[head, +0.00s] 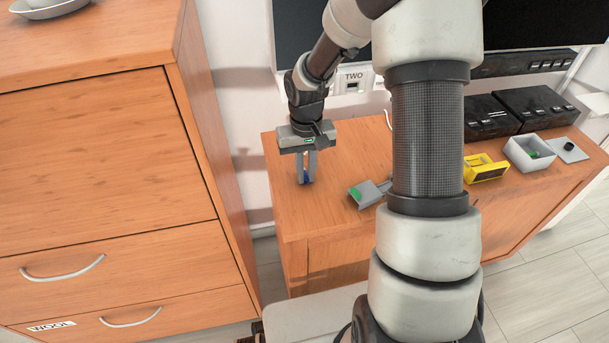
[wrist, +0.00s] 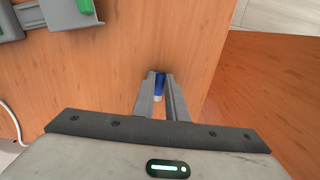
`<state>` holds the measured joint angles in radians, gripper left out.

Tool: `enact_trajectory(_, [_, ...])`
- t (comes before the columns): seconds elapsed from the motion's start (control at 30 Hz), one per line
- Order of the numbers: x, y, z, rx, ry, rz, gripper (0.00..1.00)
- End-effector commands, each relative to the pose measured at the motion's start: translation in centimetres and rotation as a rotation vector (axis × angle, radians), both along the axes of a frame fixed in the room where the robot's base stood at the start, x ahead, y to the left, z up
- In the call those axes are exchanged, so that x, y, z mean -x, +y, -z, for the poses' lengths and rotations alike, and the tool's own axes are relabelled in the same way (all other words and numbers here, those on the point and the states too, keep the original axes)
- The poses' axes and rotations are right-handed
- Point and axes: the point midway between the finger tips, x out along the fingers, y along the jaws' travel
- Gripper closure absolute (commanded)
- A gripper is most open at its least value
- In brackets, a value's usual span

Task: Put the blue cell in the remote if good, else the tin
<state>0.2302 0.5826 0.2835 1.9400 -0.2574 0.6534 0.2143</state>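The blue cell (head: 306,176) is between the fingers of my gripper (head: 306,181), at the left end of the wooden cabinet top. In the wrist view the blue cell (wrist: 160,84) shows between the fingertips (wrist: 160,80), with no clear gap on either side. I cannot tell whether it touches the wood. A grey device with a green part (head: 368,192) lies to the right, partly behind my arm; which device is the remote is unclear. A pale open box (head: 529,153), perhaps the tin, holds something green. A grey plate with a black knob (head: 569,150) lies beside it.
A yellow device with a dark window (head: 485,168) sits left of the pale box. Black boxes (head: 527,108) stand behind it. A tall wooden drawer unit (head: 110,170) rises on the left. A white panel marked TWO (head: 353,78) is on the wall. Bare wood surrounds my gripper.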

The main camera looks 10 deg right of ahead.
Motion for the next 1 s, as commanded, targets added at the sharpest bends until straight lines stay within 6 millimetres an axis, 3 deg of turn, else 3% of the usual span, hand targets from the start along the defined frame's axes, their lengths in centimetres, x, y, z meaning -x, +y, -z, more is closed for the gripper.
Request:
enact_trajectory(0.43, [0.0,0.0,-0.8,0.001,-0.001,0.000,1.00])
enact_trajectory(1.0, [0.1,-0.1,-10.9,0.004,-0.003,0.001,1.00])
